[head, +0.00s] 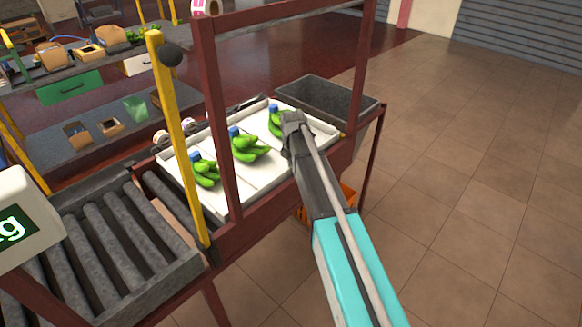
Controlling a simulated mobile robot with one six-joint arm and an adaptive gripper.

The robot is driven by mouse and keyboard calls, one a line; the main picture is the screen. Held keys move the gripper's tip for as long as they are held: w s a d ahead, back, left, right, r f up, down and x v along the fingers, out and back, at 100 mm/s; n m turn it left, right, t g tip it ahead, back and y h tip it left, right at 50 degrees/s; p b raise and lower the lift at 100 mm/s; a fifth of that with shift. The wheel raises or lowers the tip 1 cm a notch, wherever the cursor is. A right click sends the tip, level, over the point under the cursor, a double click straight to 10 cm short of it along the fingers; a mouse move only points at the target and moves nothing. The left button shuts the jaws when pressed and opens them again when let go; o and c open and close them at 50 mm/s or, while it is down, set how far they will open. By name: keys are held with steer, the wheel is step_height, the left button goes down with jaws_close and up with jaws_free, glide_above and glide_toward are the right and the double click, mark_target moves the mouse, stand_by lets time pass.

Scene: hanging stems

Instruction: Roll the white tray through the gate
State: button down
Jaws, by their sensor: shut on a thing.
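The white tray (250,190) lies on the dark red stand, with several green banana bunches in a row: one at the left (204,170), one in the middle (248,146) and one at the right (276,122). Each has a blue cap. My gripper (291,118) is at the tray's right end, beside the right bunch, and looks shut on the tray's end wall. My arm hides its fingertips and part of the near rim. A yellow bar with a black ball (176,130), apparently the gate, stands nearly upright by the tray's left end.
Grey rollers (105,235) lie left of the tray, with a scale display (20,222) beside them. A grey bin (325,98) sits beyond the right end. Open floor lies right.

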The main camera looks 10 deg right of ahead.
steer(key=c, duration=0.8)
jaws_free()
steer(key=shift+w+d, duration=0.1)
steer(key=shift+w, duration=0.1)
steer(key=shift+o, duration=0.4)
steer(key=shift+s, duration=0.1)
steer(key=shift+s, duration=0.1)
steer(key=shift+s+r+m+p, duration=0.2)
steer(key=shift+s+r+p, duration=0.05)
steer(key=shift+r+p, duration=0.3)
steer(key=shift+s+r+m+p, duration=0.2)
steer(key=shift+s+r+p, duration=0.05)
steer(key=shift+r+p, duration=0.25)
steer(key=s+d+m, duration=0.2)
steer(key=s+m, duration=1)
steer(key=s+d+m, duration=0.1)
steer(key=s+m, duration=1.1)
steer(key=shift+s+d+f+m, duration=0.25)
steer(key=shift+s+d+m, duration=0.05)
steer(key=shift+d+m, duration=0.1)
